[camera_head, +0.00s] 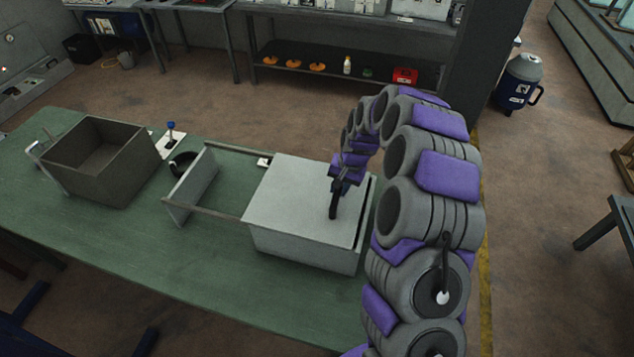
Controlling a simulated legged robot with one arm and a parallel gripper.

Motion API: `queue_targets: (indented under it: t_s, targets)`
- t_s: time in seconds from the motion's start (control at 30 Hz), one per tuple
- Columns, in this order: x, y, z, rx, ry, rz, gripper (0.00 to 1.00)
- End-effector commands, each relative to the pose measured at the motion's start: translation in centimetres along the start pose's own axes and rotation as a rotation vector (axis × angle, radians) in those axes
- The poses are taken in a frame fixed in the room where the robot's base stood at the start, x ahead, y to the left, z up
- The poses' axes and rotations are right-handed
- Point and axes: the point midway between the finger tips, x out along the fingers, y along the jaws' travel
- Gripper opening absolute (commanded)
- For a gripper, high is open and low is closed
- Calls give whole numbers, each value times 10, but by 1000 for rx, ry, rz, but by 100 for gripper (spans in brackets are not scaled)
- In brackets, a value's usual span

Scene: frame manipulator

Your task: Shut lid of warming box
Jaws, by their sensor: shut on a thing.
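A pale box (300,243) stands on the green table in the middle of the view, with a flat white lid (292,195) across its top. A narrow dark gap shows along the lid's right side. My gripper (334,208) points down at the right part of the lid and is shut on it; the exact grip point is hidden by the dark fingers. From the box's left side, rails reach to an upright grey panel (190,190), leaving an open frame over the table.
An open grey-brown bin (130,185) stands at the table's left, with a black ring-shaped item (183,162) and a blue-topped item (171,130) near it. The green table (120,235) is clear in front. A shelf (330,75) stands behind.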

Motion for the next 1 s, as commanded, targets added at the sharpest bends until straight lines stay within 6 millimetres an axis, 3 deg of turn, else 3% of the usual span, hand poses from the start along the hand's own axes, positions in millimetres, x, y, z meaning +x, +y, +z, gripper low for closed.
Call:
queue_targets:
  t_s: [0.23,0.67,0.7,0.9,1.0]
  targets:
    - [-6,24,-1,1,4,-2,0]
    - [-8,30,-2,0,4,-2,0]
    - [-8,30,-2,0,4,-2,27]
    - [-7,29,-2,0,2,-2,46]
    - [-6,27,-2,0,1,0,48]
